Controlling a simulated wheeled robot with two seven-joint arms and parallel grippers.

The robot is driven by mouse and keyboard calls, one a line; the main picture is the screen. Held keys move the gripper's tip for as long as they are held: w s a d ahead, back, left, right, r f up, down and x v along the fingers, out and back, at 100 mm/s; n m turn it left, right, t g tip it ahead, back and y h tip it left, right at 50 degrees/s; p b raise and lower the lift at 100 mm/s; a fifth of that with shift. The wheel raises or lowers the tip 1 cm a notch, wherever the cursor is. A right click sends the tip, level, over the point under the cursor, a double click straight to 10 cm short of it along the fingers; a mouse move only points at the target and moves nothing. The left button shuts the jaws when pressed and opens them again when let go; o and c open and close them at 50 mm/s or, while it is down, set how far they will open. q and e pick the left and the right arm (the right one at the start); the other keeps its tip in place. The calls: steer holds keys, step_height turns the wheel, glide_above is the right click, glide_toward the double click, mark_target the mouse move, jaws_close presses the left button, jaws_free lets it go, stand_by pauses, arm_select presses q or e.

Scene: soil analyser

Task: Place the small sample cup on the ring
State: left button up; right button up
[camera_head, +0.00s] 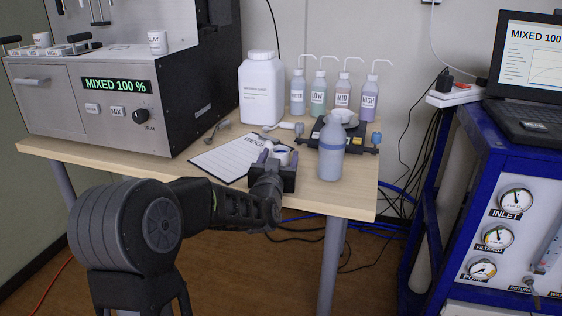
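My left gripper (277,160) is over the front edge of the wooden table, beside the clipboard. Two other white cups stand on the analyser's top: one labelled CLAY (157,42) and another (42,39) further left. I cannot make out the ring clearly. My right gripper is not in view.
A grey-blue bottle (331,150) stands close to the right of the gripper, before a dark device (360,139). The clipboard (222,158) lies to the left. A white jug (261,90) and several wash bottles (342,92) stand behind. The analyser (110,100) fills the left.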

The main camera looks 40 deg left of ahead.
arm_select(q)
jaws_close()
stand_by(0.5)
steer(key=shift+r, duration=0.1)
step_height(320, 180, up, 10)
steer(key=p, duration=0.3)
steer(key=shift+p, duration=0.3)
